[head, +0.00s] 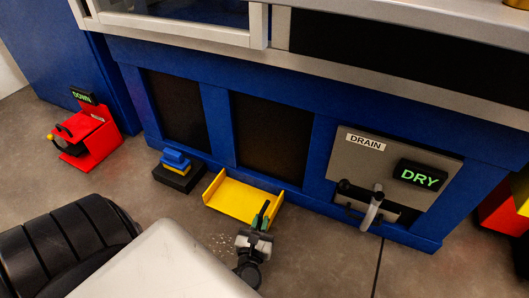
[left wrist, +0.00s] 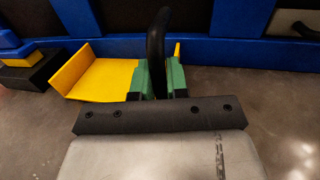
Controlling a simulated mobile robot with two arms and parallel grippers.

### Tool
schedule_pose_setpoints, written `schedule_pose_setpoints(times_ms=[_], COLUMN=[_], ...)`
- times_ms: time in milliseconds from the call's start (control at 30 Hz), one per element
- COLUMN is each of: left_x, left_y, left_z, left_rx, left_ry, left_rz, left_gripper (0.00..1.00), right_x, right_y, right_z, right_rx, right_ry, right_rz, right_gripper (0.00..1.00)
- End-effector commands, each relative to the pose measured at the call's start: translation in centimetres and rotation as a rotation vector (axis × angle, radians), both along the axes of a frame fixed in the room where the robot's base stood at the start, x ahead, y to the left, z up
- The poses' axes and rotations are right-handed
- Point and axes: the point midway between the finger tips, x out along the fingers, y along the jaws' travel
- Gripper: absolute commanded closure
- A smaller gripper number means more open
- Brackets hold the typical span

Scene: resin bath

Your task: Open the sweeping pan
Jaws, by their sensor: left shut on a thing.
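The yellow sweeping pan (head: 232,193) lies on the floor in front of the blue bath frame, its low side walls standing up. It also shows in the left wrist view (left wrist: 100,78), left of my fingers. My left gripper (head: 258,222) is at the pan's near right corner. Its green fingertips (left wrist: 161,80) are shut on a black upright handle (left wrist: 157,45). Where the handle meets the pan is hidden behind the fingers, so I cannot tell how they join. My right gripper is not in view.
A blue stepped block on a black base (head: 178,178) sits left of the pan. A grey drain panel (head: 375,155) with a lever and a "DRY" sign is at right. A red pedal box (head: 95,135) stands far left. Pale crumbs (head: 222,245) lie on the floor before the pan.

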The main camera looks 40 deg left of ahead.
Motion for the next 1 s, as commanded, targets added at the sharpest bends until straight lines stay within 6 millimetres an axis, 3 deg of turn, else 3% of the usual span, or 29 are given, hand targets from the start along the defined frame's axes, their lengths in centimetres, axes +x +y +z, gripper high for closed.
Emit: schedule_pose_setpoints(times_ms=[133, 167, 300, 667, 867, 1000], left_x=[0.0, 0.0, 0.0, 0.5, 3.0, 5.8], left_y=[0.0, 0.0, 0.0, 0.1, 0.7, 1.4], left_z=[-0.1, -0.1, -0.1, 0.0, -0.2, -0.2], left_rx=[-0.001, -0.001, -0.001, 0.0, 0.001, 0.001], left_ry=[0.002, 0.002, 0.002, -0.001, -0.003, -0.004], left_rz=[0.0, 0.0, 0.0, 0.0, -0.002, -0.001], left_gripper=[1.0, 0.84, 0.63, 0.62, 0.62, 0.62], right_x=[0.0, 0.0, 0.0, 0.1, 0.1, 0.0], right_y=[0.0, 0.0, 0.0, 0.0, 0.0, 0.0], right_z=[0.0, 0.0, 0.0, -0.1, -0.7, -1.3], right_rx=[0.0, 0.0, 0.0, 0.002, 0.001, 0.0], right_ry=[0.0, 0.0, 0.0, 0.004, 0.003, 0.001], right_rz=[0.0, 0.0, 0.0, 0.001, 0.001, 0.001], right_gripper=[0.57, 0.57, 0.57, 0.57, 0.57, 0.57])
